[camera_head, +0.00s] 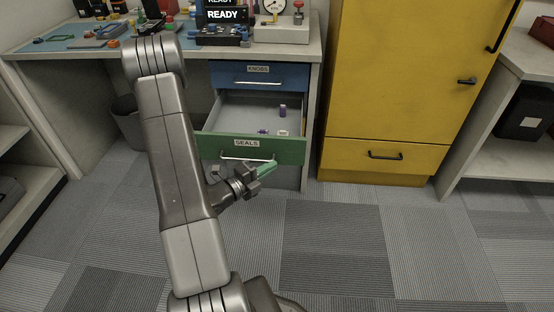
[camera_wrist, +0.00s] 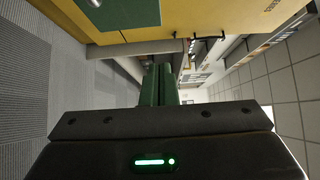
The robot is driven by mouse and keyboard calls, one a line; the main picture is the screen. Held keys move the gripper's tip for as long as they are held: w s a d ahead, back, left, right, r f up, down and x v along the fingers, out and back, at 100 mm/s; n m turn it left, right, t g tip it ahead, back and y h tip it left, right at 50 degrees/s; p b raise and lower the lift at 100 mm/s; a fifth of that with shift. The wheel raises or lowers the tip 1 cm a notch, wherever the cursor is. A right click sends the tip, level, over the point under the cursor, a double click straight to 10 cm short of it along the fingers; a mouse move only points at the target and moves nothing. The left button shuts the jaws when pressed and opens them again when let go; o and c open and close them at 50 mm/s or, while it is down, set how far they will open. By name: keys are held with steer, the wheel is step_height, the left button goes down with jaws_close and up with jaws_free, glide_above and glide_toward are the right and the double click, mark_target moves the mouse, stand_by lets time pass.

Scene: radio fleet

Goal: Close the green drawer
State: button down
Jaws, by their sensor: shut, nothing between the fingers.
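The green drawer (camera_head: 291,149), labelled SEALS, stands pulled out under the workbench, below a blue drawer. It has a pale bar handle (camera_head: 247,158), and its grey inside shows. Small purple pieces (camera_head: 283,111) and a pale piece (camera_head: 282,133) lie in it. My gripper (camera_head: 270,165) has green fingers and is shut and empty. In the head view its tips overlap the lower right of the drawer front; whether they touch it I cannot tell. The shut fingers also show in the wrist view (camera_wrist: 158,86). A green panel, apparently the drawer front (camera_wrist: 130,13), shows at the top there.
The blue drawer (camera_head: 262,76), labelled KNOBS, looks shut. A yellow cabinet (camera_head: 385,95) stands close on the right. A dark bin (camera_head: 127,127) stands under the bench on the left. The carpet (camera_head: 335,240) in front is clear.

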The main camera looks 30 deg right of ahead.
glide_toward(300, 141)
steer(key=s+d, duration=0.3)
steer(key=w+d, duration=0.2)
steer(key=w, duration=0.1)
steer(key=shift+w+d, duration=0.1)
steer(key=shift+d, duration=0.05)
steer(key=shift+w+d, duration=0.25)
steer(key=shift+w, duration=0.2)
